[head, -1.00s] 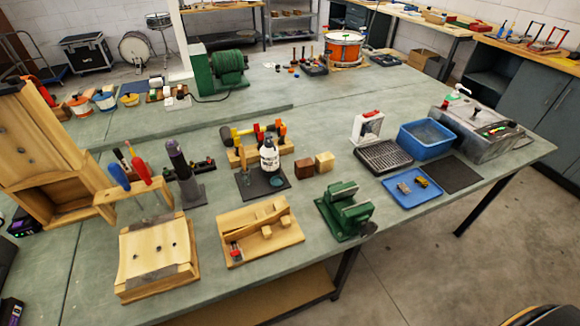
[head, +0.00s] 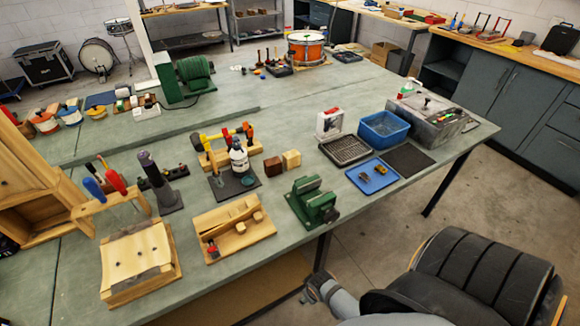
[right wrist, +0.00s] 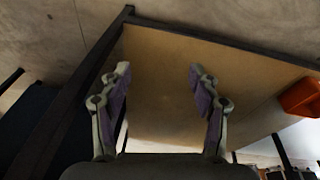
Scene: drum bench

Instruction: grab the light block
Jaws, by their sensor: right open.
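The light block (head: 291,159) is a small pale-wood cube on the green bench. It stands just right of a darker brown block (head: 274,168), behind the green vise. My right gripper (right wrist: 158,72) is open in the right wrist view, with nothing between its fingers. In the head view my right arm shows low at the bottom, in front of the bench edge and well away from the light block. The light block cannot be made out in the right wrist view. My left gripper is not in view.
The green vise (head: 312,202) stands at the front edge, nearer than the blocks. A white bottle (head: 239,162) on a dark mat is left of them. A black rack (head: 346,150) and a blue tray (head: 372,176) lie to the right. A tan panel (right wrist: 160,100) fills the wrist view.

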